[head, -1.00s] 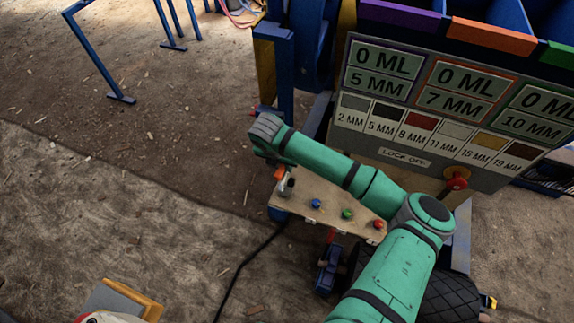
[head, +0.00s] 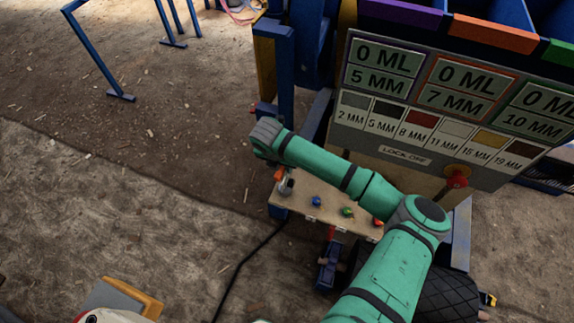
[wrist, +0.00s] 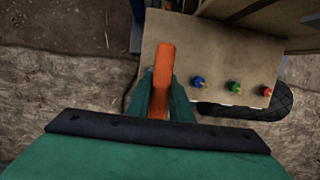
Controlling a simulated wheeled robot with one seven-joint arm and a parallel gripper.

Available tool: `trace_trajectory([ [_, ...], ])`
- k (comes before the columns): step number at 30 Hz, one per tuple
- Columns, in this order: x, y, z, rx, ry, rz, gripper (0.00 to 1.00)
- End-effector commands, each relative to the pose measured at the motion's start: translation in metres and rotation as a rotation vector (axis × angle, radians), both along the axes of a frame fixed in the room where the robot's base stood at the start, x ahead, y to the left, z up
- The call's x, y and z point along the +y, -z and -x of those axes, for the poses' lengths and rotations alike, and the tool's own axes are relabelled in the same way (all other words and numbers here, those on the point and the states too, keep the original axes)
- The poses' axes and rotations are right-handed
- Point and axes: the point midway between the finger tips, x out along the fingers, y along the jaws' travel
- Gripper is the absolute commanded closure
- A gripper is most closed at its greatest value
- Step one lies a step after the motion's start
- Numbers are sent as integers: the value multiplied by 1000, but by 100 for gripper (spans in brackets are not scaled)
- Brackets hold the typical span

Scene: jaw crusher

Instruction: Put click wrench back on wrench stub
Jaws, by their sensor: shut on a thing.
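The click wrench shows as an orange bar (wrist: 163,75) in the wrist view, standing out between the two teal fingers of my gripper (wrist: 162,98). My gripper is shut on it. In the head view a small orange part of the wrench (head: 279,174) shows at the left end of a tan panel, just below my wrist. The wrench lies over the panel's left part. The wrench stub cannot be made out, so I cannot tell whether the wrench touches it.
The tan panel (head: 330,208) carries a blue knob (head: 316,201), a green knob (head: 347,211) and a red knob (head: 378,222) to the right of the wrench. A sign board (head: 440,110) with a red lock-off knob (head: 457,181) stands behind. Open dirt ground lies to the left.

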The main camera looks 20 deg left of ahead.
Motion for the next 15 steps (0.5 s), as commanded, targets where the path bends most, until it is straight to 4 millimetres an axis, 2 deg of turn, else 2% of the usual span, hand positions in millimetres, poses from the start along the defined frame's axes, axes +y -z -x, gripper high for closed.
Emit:
trace_trajectory([
  [9,3,1,1,0,-6,2,100],
  [10,3,1,1,0,-5,1,78],
  [12,2,1,1,0,-4,1,62],
  [15,0,1,0,0,-1,1,59],
])
